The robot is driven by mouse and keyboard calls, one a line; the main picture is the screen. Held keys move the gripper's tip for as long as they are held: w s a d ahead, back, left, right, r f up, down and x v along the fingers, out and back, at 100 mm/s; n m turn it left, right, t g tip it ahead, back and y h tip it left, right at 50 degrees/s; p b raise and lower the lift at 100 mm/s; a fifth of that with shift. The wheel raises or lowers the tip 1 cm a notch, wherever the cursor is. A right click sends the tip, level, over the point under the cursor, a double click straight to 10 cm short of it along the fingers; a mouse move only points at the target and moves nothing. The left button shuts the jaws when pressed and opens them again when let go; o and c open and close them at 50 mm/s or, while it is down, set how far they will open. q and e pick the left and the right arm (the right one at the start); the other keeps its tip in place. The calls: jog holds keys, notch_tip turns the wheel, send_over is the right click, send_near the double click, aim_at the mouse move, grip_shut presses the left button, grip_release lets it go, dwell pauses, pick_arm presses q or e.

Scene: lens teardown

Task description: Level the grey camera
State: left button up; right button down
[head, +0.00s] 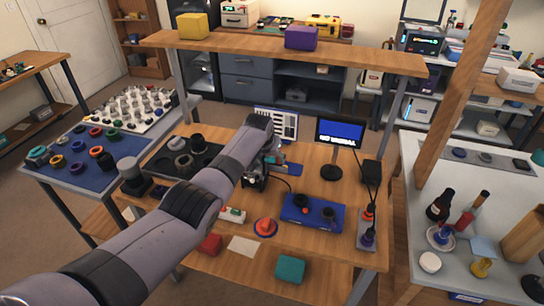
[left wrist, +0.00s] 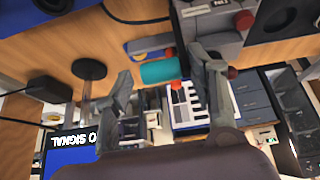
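My left arm crosses the head view from the lower left, and its gripper (head: 272,152) is over the middle of the wooden bench. The arm partly hides a dark camera-like body (head: 256,182) below the gripper. In the left wrist view a grey boxy body (left wrist: 212,22) with red knobs and a dark round part fills the top; it looks like the grey camera, but its tilt cannot be told. The left gripper (left wrist: 163,92) has its fingers apart. A teal cylinder (left wrist: 160,72) shows between and beyond the fingertips, with no clear contact. My right gripper is not seen.
A monitor (head: 340,132) with a blue screen stands behind and to the right. A blue control box (head: 312,213) and a red-orange knob (head: 265,226) are in front. A dark parts tray (head: 172,165) lies left. A shelf (head: 290,52) spans above the bench.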

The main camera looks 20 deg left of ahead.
pick_arm(q)
jog(key=v, duration=1.2)
dwell(0.4)
